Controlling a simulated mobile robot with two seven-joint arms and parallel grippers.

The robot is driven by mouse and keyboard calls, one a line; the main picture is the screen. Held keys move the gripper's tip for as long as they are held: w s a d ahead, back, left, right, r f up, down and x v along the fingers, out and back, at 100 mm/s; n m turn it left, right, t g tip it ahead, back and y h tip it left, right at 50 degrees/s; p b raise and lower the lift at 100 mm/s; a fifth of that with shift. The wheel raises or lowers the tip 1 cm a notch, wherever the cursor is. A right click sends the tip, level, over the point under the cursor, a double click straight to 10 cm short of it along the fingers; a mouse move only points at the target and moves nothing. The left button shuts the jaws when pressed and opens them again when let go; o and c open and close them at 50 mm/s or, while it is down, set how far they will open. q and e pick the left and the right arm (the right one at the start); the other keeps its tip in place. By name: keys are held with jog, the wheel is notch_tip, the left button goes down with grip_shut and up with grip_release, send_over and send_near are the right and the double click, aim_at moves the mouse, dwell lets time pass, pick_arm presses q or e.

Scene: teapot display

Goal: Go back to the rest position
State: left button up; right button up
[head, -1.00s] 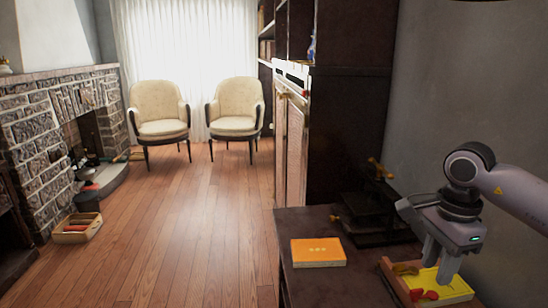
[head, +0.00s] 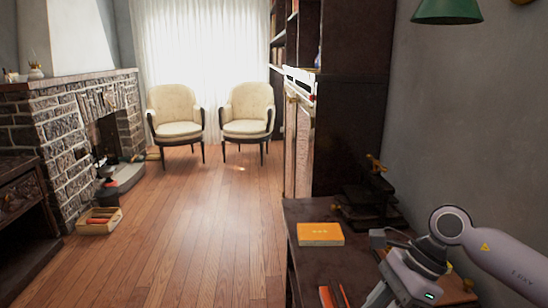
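My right arm comes in from the right edge, and my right gripper (head: 375,297) is low at the bottom of the head view, above the dark table (head: 315,272). Its fingers are partly cut off by the bottom edge, so I cannot see whether they are open or shut, or whether they hold anything. My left gripper is not in view. A shallow wooden tray (head: 458,291) shows partly behind my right arm; its contents are mostly hidden.
An orange box (head: 320,234) and a red-orange item (head: 332,297) lie on the table. A dark stepped stand (head: 370,200) is at its back. A green lampshade (head: 447,10) hangs above. The wooden floor (head: 200,220) is clear towards two cream chairs (head: 175,112) (head: 248,112).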

jog(key=s+a+r+m+t+y+p, duration=0.1)
jog(key=s+a+r+m+y+p, duration=0.15)
jog(key=a+m+y, duration=0.4)
jog(key=s+a+r+m+t+y+p, duration=0.1)
jog(key=s+a+r+m+t+y, duration=0.1)
jog(key=a+r+m+y, duration=0.35)
jog(key=d+f+m+t+h+p, duration=0.1)
jog(key=d+f+m+t+h, duration=0.3)
jog(key=m, duration=0.6)
jog(key=w+d+f+m+t+h+p, duration=0.1)
jog(key=f+m+t+h, duration=0.15)
jog(key=m+t, duration=0.5)
jog(key=d+f+m+t+h+p, duration=0.1)
jog(key=d+f+m+t+h, duration=0.2)
jog(key=m, duration=0.9)
jog(key=s+d+f+m+g+h+p, duration=0.1)
jog(key=s+d+f+m+g+h, duration=0.2)
jog(key=s+f+m, duration=0.2)
jog(key=s+d+f+m+g+h+p, duration=0.1)
jog(key=s+d+f+m+g+h, duration=0.2)
jog(key=s+f+m, duration=0.2)
notch_tip(320, 180, down, 4)
jog(key=s, duration=0.2)
jog(key=shift+s+d+m, duration=0.2)
jog(key=shift+s+m, duration=0.1)
jog(key=shift+m, duration=0.05)
